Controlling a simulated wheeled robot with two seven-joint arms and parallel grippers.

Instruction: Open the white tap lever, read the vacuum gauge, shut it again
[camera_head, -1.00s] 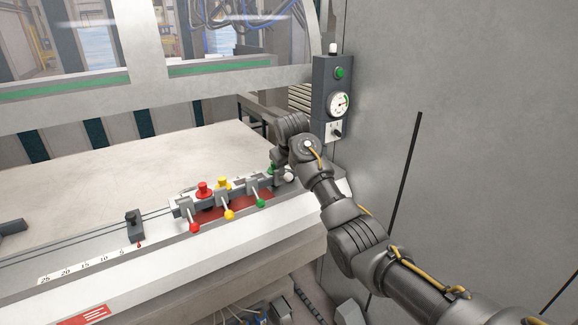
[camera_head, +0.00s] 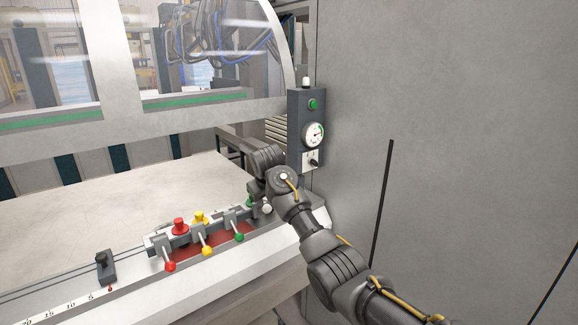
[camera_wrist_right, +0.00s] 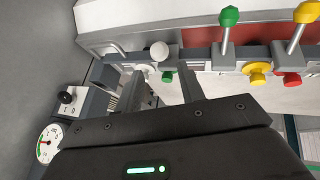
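The white tap lever, with a round white knob (camera_wrist_right: 159,50), stands at the end of the valve row. The knob also shows in the head view (camera_head: 266,208), beside my right wrist. In the right wrist view my right gripper (camera_wrist_right: 161,88) is open, its two fingers apart with the white knob just beyond and between them; I see no contact. The vacuum gauge (camera_head: 313,134) is a white dial on a dark upright panel; it also shows in the wrist view (camera_wrist_right: 48,142). Its dial is too small to read surely. My left gripper is out of view.
Red (camera_head: 170,267), yellow (camera_head: 207,250) and green (camera_head: 239,237) levers stand left of the white one. The gauge panel also carries a green button (camera_head: 313,104) and a black switch (camera_head: 313,161). A grey wall (camera_head: 460,130) bounds the right side. The pale table (camera_head: 110,205) is clear.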

